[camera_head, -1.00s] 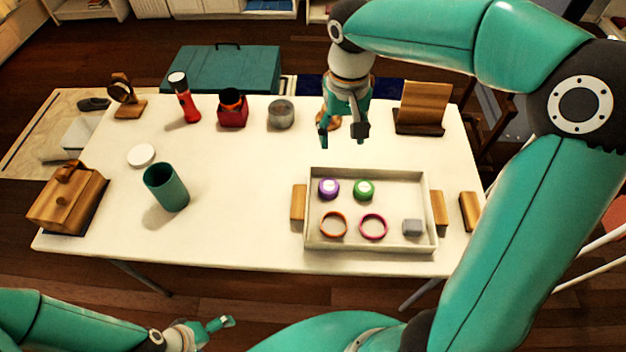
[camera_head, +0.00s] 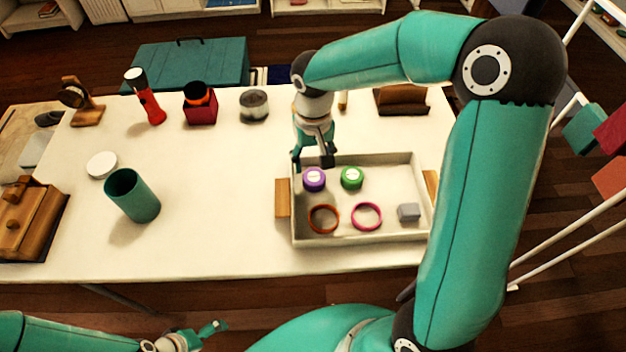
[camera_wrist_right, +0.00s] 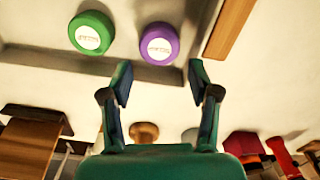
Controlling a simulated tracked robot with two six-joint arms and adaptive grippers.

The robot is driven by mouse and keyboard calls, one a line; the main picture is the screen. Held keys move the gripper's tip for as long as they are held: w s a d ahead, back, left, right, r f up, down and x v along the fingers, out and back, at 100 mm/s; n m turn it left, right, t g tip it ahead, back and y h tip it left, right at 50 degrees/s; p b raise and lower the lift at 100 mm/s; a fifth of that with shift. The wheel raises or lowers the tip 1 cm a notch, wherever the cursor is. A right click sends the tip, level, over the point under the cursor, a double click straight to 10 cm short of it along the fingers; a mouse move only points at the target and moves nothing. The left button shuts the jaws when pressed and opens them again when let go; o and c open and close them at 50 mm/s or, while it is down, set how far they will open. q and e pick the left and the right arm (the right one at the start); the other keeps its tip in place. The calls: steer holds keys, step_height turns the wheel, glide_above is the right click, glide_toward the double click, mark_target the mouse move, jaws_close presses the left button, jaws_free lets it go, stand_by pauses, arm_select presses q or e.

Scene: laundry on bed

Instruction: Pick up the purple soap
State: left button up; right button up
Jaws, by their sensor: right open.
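The purple soap (camera_head: 314,179) is a short round puck with a white label, in the far left part of the white tray (camera_head: 350,240). My right gripper (camera_head: 312,163) is open and empty, over the tray's far left edge just behind the soap. Its two spread fingers show in the right wrist view (camera_wrist_right: 159,80). My left gripper (camera_head: 205,335) is at the bottom of the head view, away from the table; its jaw state is unclear.
A green soap (camera_head: 352,177) sits right of the purple one. An orange ring (camera_head: 323,218), a magenta ring (camera_head: 366,216) and a grey block (camera_head: 408,212) lie nearer in the tray. A green cup (camera_head: 132,195) stands left on the table; the table between is clear.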

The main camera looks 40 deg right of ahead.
mark_target(313, 175)
steer(key=shift+f, duration=3.45)
steer(key=c, duration=0.8)
